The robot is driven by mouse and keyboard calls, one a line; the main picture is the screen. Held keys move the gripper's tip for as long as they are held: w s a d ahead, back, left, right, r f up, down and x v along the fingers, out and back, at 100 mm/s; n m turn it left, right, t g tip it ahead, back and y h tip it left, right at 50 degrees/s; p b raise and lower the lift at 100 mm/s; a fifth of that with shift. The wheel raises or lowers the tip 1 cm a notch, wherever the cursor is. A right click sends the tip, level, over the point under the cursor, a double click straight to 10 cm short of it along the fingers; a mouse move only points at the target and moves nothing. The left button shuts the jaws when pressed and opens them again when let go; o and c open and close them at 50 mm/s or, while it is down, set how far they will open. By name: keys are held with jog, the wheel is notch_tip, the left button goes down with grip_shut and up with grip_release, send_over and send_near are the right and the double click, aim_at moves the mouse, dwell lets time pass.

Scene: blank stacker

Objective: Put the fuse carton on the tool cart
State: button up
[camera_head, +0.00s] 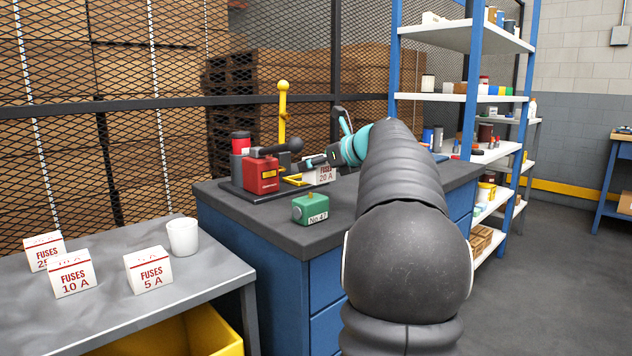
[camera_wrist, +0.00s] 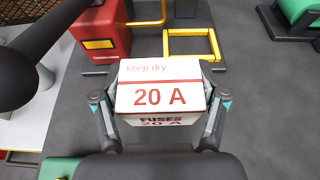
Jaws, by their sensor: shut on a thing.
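A white fuse carton marked 20 A (camera_wrist: 160,97) with red print sits between the two fingers of my gripper (camera_wrist: 160,105) in the wrist view, one finger on each side. In the head view the carton (camera_head: 325,174) and my gripper (camera_head: 322,162) are over the dark-topped blue drawer unit (camera_head: 300,243), partly hidden by my arm. I cannot tell whether the carton touches the surface below. Three more fuse cartons, 25 A (camera_head: 43,252), 10 A (camera_head: 72,275) and 5 A (camera_head: 148,270), stand on the grey table (camera_head: 200,272). Which surface is the tool cart is not clear.
A red machine (camera_head: 261,175) with a black ball lever and yellow post stands beside the carton. A green block (camera_head: 310,208) sits near the front edge. A white cup (camera_head: 183,236) stands on the grey table. Blue shelving (camera_head: 470,97) is behind.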

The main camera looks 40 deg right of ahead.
aim_at(317, 179)
jog(key=shift+w+f, duration=0.3)
jog(key=shift+w, duration=0.1)
jog(key=shift+f+b, duration=0.45)
jog(key=shift+f, duration=1.45)
jog(key=shift+f, duration=0.25)
jog(key=o, duration=1.2)
jog(key=shift+r, duration=0.2)
jog(key=shift+s+d+r, duration=0.1)
jog(key=shift+s+r, duration=0.05)
jog(key=shift+s, duration=0.15)
jog(key=v, duration=1.1)
jog(key=shift+s+r, duration=0.1)
jog(key=shift+s, duration=0.1)
